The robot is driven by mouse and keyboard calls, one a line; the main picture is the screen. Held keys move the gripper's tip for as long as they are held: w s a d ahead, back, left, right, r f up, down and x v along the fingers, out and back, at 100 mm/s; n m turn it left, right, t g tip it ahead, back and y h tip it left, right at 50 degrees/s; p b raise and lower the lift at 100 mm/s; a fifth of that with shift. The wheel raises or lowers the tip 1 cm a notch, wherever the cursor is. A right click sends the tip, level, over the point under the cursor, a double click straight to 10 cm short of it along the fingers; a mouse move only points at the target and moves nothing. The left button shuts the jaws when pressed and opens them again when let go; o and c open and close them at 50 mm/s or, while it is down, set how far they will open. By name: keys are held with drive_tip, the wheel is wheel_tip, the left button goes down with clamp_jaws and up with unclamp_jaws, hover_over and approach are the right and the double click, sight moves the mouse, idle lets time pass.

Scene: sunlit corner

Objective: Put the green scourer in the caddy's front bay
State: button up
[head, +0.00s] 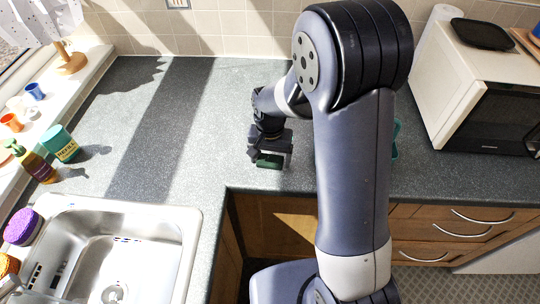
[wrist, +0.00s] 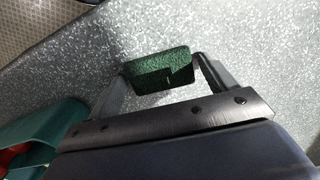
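The green scourer (wrist: 158,70) sits between the two fingers of my gripper (wrist: 160,78) in the wrist view, with a finger against each end. In the head view my gripper (head: 270,150) points down at the counter near its front edge, and the scourer (head: 268,161) shows green below it. I cannot tell whether the scourer still touches the counter. A green container, apparently the caddy (wrist: 60,128), shows partly at the lower left of the wrist view with something red inside. In the head view only a sliver of it (head: 395,138) shows behind my arm; its bays are hidden.
The grey counter (head: 200,125) is clear left of my gripper. A sink (head: 110,245) with a purple sponge (head: 22,226) is at lower left. A teal tub (head: 60,143) and a soap bottle (head: 35,163) stand near the sill. A microwave (head: 480,95) stands right.

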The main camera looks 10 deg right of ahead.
sight(272, 158)
drive_tip(key=shift+o, duration=0.7)
drive_tip(key=shift+o, duration=0.4)
wheel_tip(272, 158, up, 10)
drive_tip(key=b, duration=0.1)
drive_tip(key=shift+w+d+r+b, duration=0.25)
drive_tip(key=shift+b, duration=0.05)
drive_tip(key=shift+r, duration=0.1)
